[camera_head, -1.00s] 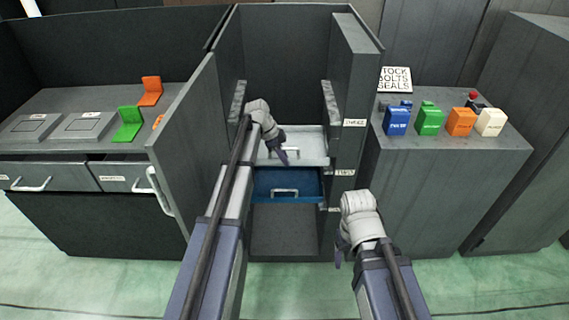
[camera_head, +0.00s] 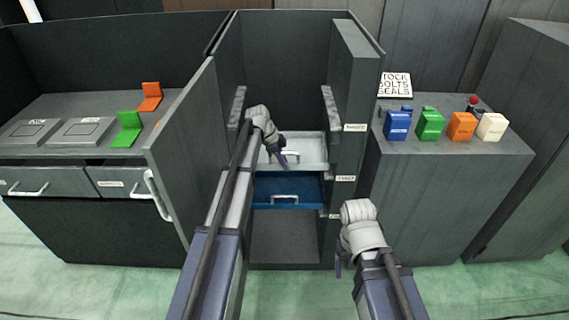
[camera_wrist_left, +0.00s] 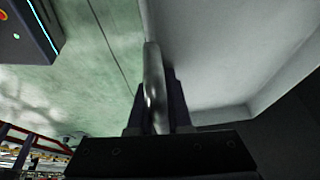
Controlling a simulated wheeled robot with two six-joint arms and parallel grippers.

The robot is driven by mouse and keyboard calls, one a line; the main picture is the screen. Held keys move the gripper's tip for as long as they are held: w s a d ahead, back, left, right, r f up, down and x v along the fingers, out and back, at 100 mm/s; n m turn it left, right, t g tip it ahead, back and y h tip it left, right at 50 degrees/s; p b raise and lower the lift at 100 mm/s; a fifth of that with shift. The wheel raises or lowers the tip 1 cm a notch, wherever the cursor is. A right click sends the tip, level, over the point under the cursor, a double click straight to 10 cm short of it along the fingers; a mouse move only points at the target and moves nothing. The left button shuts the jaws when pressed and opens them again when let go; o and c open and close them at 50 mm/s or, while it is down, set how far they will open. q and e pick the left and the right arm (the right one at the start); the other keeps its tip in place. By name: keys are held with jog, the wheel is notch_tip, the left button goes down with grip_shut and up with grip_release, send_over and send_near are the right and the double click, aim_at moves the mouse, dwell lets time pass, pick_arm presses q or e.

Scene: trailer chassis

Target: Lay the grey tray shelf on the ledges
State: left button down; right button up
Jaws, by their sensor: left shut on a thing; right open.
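The grey tray shelf (camera_head: 312,147) is in the open cabinet bay, level as far as I can see, above a blue drawer or tray (camera_head: 308,188). My left gripper (camera_head: 284,158) is at its front handle. In the left wrist view the silver handle bar (camera_wrist_left: 155,85) runs between the dark fingers (camera_wrist_left: 156,115), which are shut on it, with the pale tray surface (camera_wrist_left: 225,50) on the right. Grey ledge-like blocks line the bay's left wall (camera_head: 237,106) and right wall (camera_head: 330,106); whether the tray touches any ledge is hidden. My right gripper (camera_head: 342,262) is open and empty, low before the cabinet.
Small labels (camera_head: 355,127) mark the bay's right post. A dark panel (camera_head: 185,150) stands left of the bay, beside a counter with green (camera_head: 128,130) and orange (camera_head: 151,97) brackets. The right cabinet top holds coloured boxes (camera_head: 431,125). The green floor in front is clear.

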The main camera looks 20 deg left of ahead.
pick_arm(q)
jog(key=shift+c, duration=1.4)
grip_release()
jog(key=shift+r, duration=0.1)
jog(key=shift+r+p, duration=2.5)
jog(key=shift+p, duration=0.05)
